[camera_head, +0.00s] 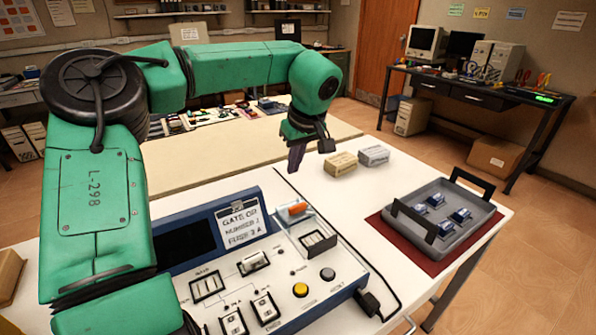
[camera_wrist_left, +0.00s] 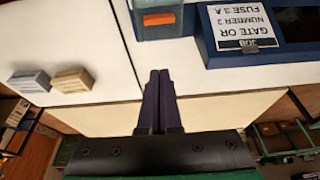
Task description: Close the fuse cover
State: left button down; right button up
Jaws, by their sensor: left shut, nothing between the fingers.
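The blue-sided console (camera_head: 285,262) lies on the white table, with a pale fuse holder at its far edge. An orange fuse (camera_head: 296,209) shows in it, and also in the left wrist view (camera_wrist_left: 159,19). A pale, partly clear piece around the fuse looks like the fuse cover (camera_head: 286,222); its exact angle is hard to tell. My left gripper (camera_head: 293,171) is shut and empty, pointing down above the table just beyond the console. In the left wrist view its fingers (camera_wrist_left: 160,75) are together, apart from the holder. My right gripper is not in view.
A tan box (camera_head: 341,165) and a grey box (camera_head: 374,155) stand right of my left gripper. A grey tray (camera_head: 470,232) with several blue parts sits on a red mat at the right. A black cable runs beside the console.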

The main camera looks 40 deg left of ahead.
aim_at(292, 205)
pick_arm(q)
jog(key=f, duration=0.2)
jog(key=a+f, duration=0.1)
jog(key=shift+s, duration=0.3)
jog(key=x, duration=0.6)
jog(key=shift+w+p, duration=0.35)
jog(key=shift+w, duration=0.05)
jog(key=d, duration=0.1)
jog(key=s+d, duration=0.1)
jog(key=d+p, duration=0.1)
jog(key=shift+s+d+r, duration=0.15)
jog(key=shift+d+r, duration=0.15)
jog(key=shift+d, duration=0.3)
jog(key=shift+a+f, duration=0.1)
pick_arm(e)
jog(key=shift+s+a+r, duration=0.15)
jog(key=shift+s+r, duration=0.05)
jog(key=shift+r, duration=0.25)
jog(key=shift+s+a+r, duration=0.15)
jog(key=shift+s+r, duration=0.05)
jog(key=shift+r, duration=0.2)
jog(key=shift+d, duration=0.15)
